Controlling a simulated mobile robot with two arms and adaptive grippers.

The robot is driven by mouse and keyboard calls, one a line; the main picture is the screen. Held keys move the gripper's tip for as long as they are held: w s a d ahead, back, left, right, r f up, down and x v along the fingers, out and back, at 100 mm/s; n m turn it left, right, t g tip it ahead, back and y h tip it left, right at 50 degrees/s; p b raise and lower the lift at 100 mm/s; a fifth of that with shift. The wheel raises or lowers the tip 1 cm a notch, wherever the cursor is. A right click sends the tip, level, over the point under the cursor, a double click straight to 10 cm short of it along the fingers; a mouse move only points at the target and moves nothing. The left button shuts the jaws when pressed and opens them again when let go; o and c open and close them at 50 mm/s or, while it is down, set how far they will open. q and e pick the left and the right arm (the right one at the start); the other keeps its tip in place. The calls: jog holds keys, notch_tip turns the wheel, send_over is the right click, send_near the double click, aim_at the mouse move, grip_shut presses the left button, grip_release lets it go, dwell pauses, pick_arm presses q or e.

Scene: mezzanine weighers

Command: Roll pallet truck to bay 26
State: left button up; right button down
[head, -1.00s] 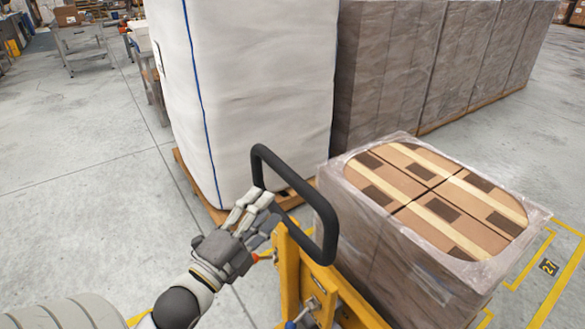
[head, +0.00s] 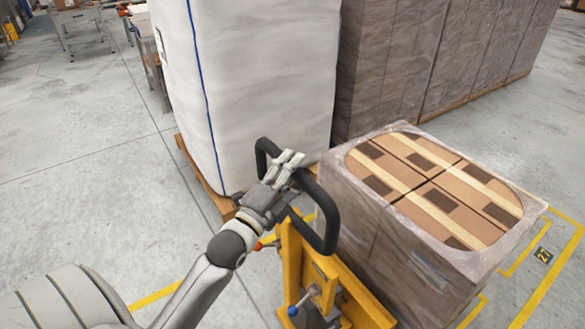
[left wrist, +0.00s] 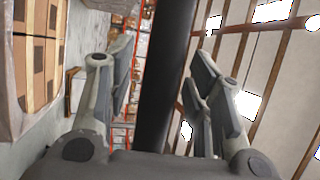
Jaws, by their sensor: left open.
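The yellow pallet truck (head: 318,283) stands in front of me with its black loop handle (head: 329,215) tilted up. A stack of wrapped cartons (head: 400,240) sits right behind it. My left gripper (head: 290,165) is at the handle loop. In the left wrist view the black handle bar (left wrist: 166,75) runs between the spread fingers of my left gripper (left wrist: 165,80), which is open around the bar. My right gripper is in neither view.
A tall white bulk bag (head: 255,90) on a wooden pallet (head: 205,178) stands close behind the handle. A row of wrapped grey pallets (head: 440,60) extends back right. Open concrete floor (head: 80,180) lies to the left. Work tables (head: 85,20) stand at far left.

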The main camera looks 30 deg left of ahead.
pick_arm(q)
grip_shut()
jog(key=s, duration=0.1)
jog(key=s+a, duration=0.1)
jog(key=s, duration=0.1)
jog(key=shift+s+a, duration=0.15)
jog(key=shift+a, duration=0.05)
jog(key=shift+c, duration=1.7)
grip_release()
jog(key=shift+o, duration=1.3)
jog(key=shift+w+d, duration=0.15)
jog(key=shift+w, duration=0.1)
jog(key=shift+o, duration=0.4)
jog(key=shift+w+d+f, duration=0.1)
jog(key=shift+w, duration=0.2)
jog(key=s+f, duration=0.2)
jog(key=s, duration=1)
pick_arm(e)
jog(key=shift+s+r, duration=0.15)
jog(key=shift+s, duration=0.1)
